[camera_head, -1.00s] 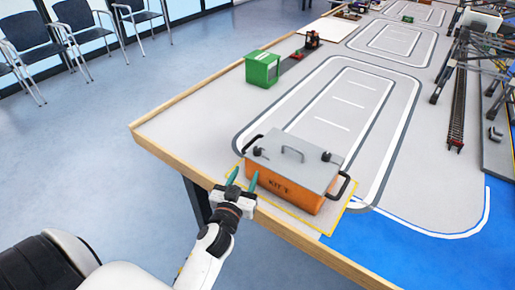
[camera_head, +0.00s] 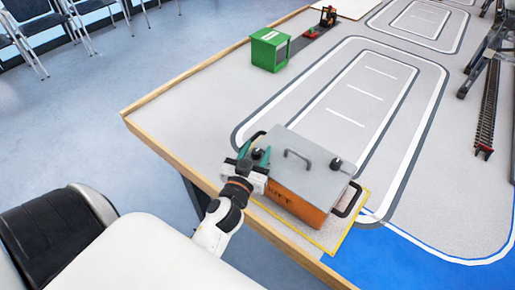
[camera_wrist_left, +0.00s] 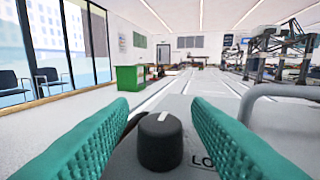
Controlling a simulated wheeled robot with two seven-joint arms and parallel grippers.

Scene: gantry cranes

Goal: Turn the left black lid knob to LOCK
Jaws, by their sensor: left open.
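The orange kit box (camera_head: 291,203) with a grey lid (camera_head: 303,176) stands near the table's front edge. Its left black knob (camera_wrist_left: 160,143) sits between the teal fingers of my left gripper (camera_wrist_left: 160,140) in the left wrist view. The fingers are open, with a gap on both sides of the knob. The knob's white mark is at its far side, and the letters "LO" show on the lid to its right. In the head view my left gripper (camera_head: 256,157) is at the lid's left end. The right black knob (camera_head: 336,164) is free. My right gripper is not in view.
A lid handle (camera_head: 298,155) stands between the knobs, and a black side handle (camera_head: 348,200) is at the box's right end. A green box (camera_head: 270,50) stands further back.

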